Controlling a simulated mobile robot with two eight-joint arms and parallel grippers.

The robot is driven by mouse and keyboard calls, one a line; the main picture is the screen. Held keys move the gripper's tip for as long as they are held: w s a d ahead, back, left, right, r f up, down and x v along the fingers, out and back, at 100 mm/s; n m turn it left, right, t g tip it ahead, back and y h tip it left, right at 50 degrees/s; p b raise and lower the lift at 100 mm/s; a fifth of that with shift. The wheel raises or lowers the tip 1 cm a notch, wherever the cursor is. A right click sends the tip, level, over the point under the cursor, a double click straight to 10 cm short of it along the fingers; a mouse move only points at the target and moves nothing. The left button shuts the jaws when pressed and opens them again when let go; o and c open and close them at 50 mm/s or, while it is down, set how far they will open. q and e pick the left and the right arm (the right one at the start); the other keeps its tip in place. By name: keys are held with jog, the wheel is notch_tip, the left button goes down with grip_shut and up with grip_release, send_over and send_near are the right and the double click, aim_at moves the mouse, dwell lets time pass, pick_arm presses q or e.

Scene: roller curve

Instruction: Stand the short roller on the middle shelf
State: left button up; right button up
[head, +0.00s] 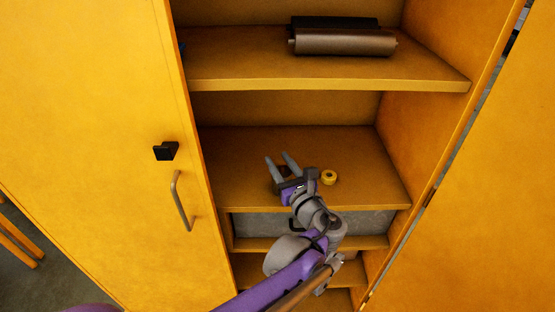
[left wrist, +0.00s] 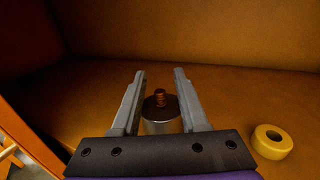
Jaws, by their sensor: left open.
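A short grey metal cylinder with a dark top and a copper-coloured stud, which looks like the short roller (left wrist: 161,126), stands upright on a shelf (head: 240,165) inside the yellow cabinet. My left gripper (head: 279,160) is open, with its two fingers on either side of the roller in the left wrist view (left wrist: 160,75). A gap shows between the roller and the fingers. The black gripper body hides the roller's lower part. In the head view the roller is mostly hidden and cannot be made out clearly. My right gripper is not in view.
A yellow ring (head: 329,178) lies on the same shelf, right of my gripper; it also shows in the left wrist view (left wrist: 272,141). Long dark rollers (head: 345,42) lie on the shelf above. A grey box (head: 375,223) sits below. Open yellow doors (head: 90,120) flank the cabinet.

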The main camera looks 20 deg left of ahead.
pick_arm(q)
jog(key=v, duration=1.1)
jog(key=s+a+f+n+g, duration=0.1)
jog(key=a, duration=0.1)
jog(key=a+f+n+g, duration=0.1)
jog(key=a+f+n, duration=0.1)
jog(key=a, duration=0.1)
jog(key=s+a+f+n+g+h, duration=0.1)
jog(key=a+f, duration=0.1)
jog(key=shift+s+a+f+n, duration=0.25)
jog(key=shift+s+a+n, duration=0.05)
jog(key=shift+s+n, duration=0.1)
jog(key=s+a+f+n+g+h, duration=0.6)
jog(key=s+f+n, duration=0.5)
jog(key=s+n, duration=0.15)
jog(key=s+d+f+n+h, duration=0.3)
jog(key=s+n+h, duration=0.1)
jog(key=n, duration=0.7)
jog(key=shift+s+d+f, duration=0.25)
jog(key=shift+s, duration=0.2)
